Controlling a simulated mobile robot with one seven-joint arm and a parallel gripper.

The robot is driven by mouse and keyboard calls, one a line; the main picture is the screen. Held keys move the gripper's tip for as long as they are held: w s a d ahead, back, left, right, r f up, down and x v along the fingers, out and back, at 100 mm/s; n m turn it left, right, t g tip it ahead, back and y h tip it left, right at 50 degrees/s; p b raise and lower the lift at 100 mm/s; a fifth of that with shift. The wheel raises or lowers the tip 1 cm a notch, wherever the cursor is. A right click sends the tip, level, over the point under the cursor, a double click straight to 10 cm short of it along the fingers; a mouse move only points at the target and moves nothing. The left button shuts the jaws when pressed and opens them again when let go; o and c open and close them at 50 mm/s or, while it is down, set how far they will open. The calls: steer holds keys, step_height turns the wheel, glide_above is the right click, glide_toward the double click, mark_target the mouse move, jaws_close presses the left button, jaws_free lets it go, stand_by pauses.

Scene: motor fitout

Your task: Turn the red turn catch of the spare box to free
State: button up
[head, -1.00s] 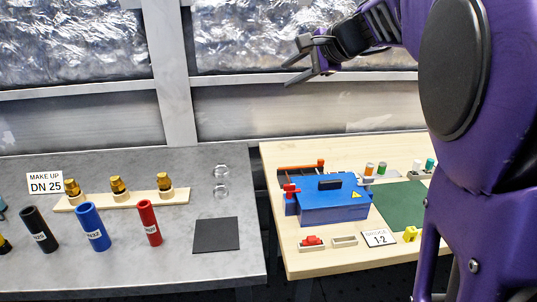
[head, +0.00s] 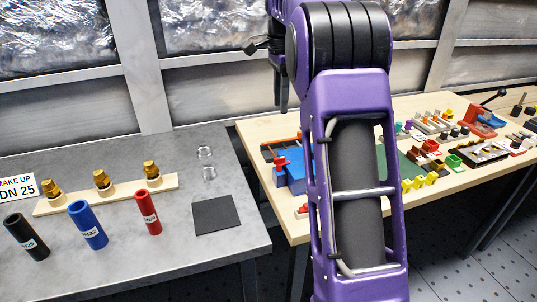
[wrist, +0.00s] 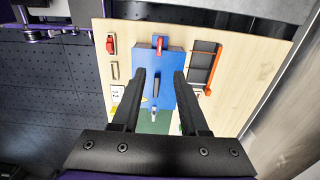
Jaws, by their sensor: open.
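The blue spare box (head: 296,180) sits on the wooden bench, its right part hidden behind my arm in the head view. Its red turn catch (head: 281,163) is on the left end. In the wrist view the box (wrist: 168,96) lies below my gripper (wrist: 160,74), with the red catch (wrist: 160,44) at its top edge, ahead of the fingertips. A dark handle is on the lid between the fingers. A small pale fitting (wrist: 154,114) is at the box's near end. My gripper is open and empty, above the box and apart from it. The catch's exact angle is hard to tell.
An orange-handled tool (wrist: 212,68) lies over a dark recess beside the box. A red part (wrist: 110,43) sits in a wooden holder on the other side. A green mat (wrist: 160,126) lies at the near end. A grey table (head: 120,240) with coloured tubes stands left.

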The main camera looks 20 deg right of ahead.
mark_target(279, 158)
step_height(279, 158, down, 17)
steer(key=b, duration=0.3)
steer(key=shift+b, duration=0.3)
jaws_close()
